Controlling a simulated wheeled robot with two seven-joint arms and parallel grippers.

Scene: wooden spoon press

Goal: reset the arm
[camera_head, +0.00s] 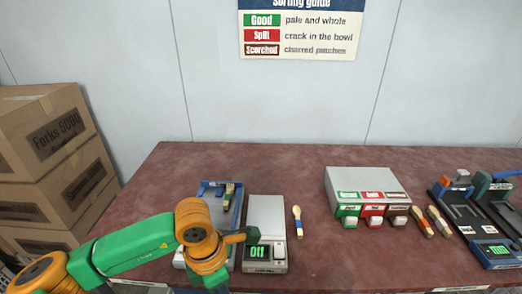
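My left arm, green and orange, reaches in from the left and bends over the front of the table. Its gripper (248,236) is small and dark, over the left edge of a grey unit (265,208) with a green display; I cannot tell whether its fingers are open or whether it touches the unit. Part of a blue-framed device (237,207) is hidden behind this arm, and a spoon-like piece (229,189) shows at its back. My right gripper is not in view.
A pale spoon (297,214) with a blue band lies right of the grey unit. A sorting box (365,181) has green, red and brown labelled fronts. Two spoons (423,222) (439,220) lie beside it. More devices (497,254) stand far right. Cardboard boxes (44,130) are stacked left.

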